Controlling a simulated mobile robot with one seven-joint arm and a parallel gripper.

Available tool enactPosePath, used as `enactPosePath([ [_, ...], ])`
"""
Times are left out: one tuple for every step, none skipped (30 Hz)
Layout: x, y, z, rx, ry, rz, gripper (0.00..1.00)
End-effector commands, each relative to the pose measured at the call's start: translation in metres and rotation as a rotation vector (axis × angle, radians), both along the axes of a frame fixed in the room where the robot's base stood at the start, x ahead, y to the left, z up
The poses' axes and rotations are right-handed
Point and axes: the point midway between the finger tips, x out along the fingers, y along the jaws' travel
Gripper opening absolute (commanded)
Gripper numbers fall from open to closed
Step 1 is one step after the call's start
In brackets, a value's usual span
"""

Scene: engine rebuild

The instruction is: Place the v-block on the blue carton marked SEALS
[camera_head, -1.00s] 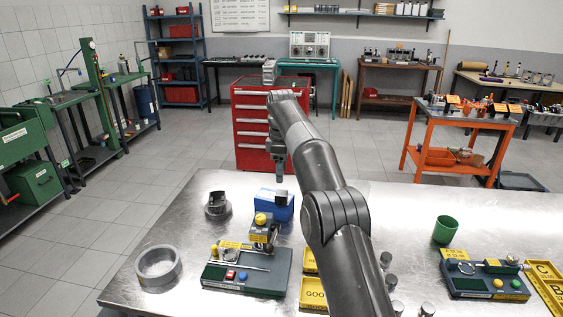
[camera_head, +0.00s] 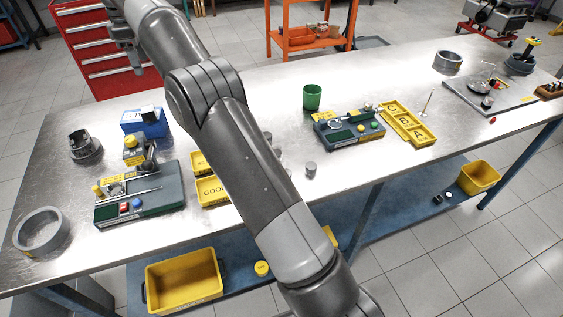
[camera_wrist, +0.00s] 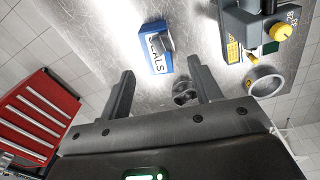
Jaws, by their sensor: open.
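The blue carton (camera_head: 139,127) stands on the steel bench at the left in the head view. In the wrist view the carton (camera_wrist: 153,63) shows its SEALS label. A small grey block, apparently the v-block (camera_wrist: 163,44), rests on the carton's top, partly over the label; it also shows in the head view (camera_head: 150,113). Its groove is too small to make out. My gripper (camera_wrist: 161,68) is open and empty, with its fingers apart on either side of the carton in the wrist view. In the head view my gripper (camera_head: 138,70) is raised above and behind the carton, clear of it.
A dark round fitting (camera_head: 85,148) stands left of the carton. A green gauge fixture (camera_head: 140,205) is in front, with a grey ring (camera_head: 40,232) beyond it to the left. Yellow trays (camera_head: 212,190) lie right of it. A red drawer cabinet (camera_head: 95,45) stands behind the bench.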

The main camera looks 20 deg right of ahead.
Motion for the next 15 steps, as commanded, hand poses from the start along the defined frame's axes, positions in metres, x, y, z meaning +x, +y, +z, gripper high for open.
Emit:
enactPosePath([
  [-0.008, -0.012, 0.016, 0.006, -0.015, -0.042, 0.58],
  [-0.012, -0.018, 0.022, 0.010, -0.022, -0.069, 0.58],
  [-0.019, -0.026, 0.031, 0.015, -0.032, -0.104, 0.58],
  [-0.024, -0.031, 0.036, 0.019, -0.041, -0.130, 0.58],
  [-0.029, -0.037, 0.042, 0.022, -0.048, -0.157, 0.58],
  [-0.036, -0.046, 0.050, 0.029, -0.059, -0.193, 0.58],
  [-0.042, -0.052, 0.055, 0.033, -0.066, -0.219, 0.58],
  [-0.048, -0.058, 0.060, 0.037, -0.074, -0.246, 0.58],
  [-0.057, -0.065, 0.066, 0.044, -0.085, -0.281, 0.58],
  [-0.064, -0.072, 0.070, 0.048, -0.092, -0.307, 0.58],
  [-0.071, -0.078, 0.074, 0.053, -0.099, -0.334, 0.58],
  [-0.081, -0.086, 0.078, 0.060, -0.109, -0.369, 0.58],
  [-0.089, -0.091, 0.081, 0.065, -0.117, -0.396, 0.58],
  [-0.097, -0.097, 0.084, 0.071, -0.123, -0.422, 0.58],
  [-0.108, -0.105, 0.087, 0.079, -0.134, -0.458, 0.58],
])
